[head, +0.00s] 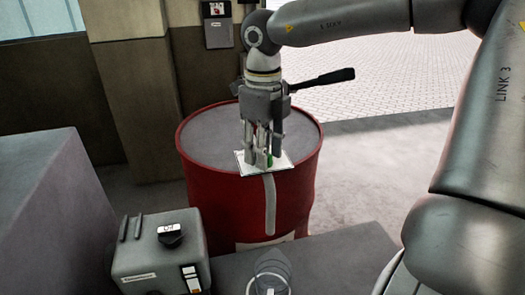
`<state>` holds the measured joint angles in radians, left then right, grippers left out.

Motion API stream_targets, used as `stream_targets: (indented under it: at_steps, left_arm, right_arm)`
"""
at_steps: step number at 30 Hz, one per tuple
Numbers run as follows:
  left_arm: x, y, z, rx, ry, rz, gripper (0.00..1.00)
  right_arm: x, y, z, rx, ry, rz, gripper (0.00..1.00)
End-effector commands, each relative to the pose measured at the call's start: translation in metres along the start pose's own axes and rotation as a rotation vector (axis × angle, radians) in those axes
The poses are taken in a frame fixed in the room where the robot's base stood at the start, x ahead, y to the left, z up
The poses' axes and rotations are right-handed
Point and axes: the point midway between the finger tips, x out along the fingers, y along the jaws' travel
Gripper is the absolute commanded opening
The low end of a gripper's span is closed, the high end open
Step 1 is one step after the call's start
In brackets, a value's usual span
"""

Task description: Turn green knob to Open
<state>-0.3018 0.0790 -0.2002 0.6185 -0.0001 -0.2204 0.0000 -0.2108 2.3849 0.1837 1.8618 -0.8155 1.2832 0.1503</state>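The green knob (269,160) shows as a small patch low between the fingers of my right gripper (261,157). It sits over a pale plate (284,163) at the front of the red drum's top. My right gripper points straight down at the knob, with its fingers close around it. The fingers hide most of the knob. I cannot tell whether they press on it, nor which way the knob is turned. Any lettering on the plate is too small or covered to read. My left gripper is not in view.
The red drum (205,197) has a grey strip (269,205) down its front. A black-ended lever (323,80) sticks out right behind my gripper. A grey box (160,254) stands at lower left, a clear round vessel (272,268) at bottom centre. Floor right of the drum is clear.

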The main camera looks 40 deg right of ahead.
Motion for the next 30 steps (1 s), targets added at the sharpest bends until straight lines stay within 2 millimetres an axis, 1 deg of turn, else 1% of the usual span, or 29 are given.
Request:
stream_targets:
  at_steps: [1,5,10,13,17,24,29,30]
  left_arm:
    - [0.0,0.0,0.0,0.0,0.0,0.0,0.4]
    - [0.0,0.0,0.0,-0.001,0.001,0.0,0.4]
    - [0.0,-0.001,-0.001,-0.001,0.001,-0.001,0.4]
    - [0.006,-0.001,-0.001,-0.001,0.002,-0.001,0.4]
    - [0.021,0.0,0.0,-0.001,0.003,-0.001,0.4]
    - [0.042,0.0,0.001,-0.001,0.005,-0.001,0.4]
    - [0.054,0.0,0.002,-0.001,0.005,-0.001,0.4]
    - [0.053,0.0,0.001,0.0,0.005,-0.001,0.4]
  right_arm:
    - [0.0,0.0,0.0,0.0,0.0,0.0,0.25]
    - [0.0,0.0,0.0,0.0,0.0,0.0,0.08]
    - [0.0,0.0,0.0,0.002,0.0,0.0,0.07]
    - [0.002,0.0,0.0,0.049,0.0,-0.001,0.07]
    - [0.005,-0.001,-0.001,0.223,-0.001,-0.004,0.07]
    - [0.004,-0.002,-0.001,0.585,-0.002,-0.003,0.07]
    - [0.004,-0.003,-0.002,0.827,-0.001,-0.003,0.07]
    - [0.002,-0.003,-0.002,0.876,0.0,0.0,0.07]
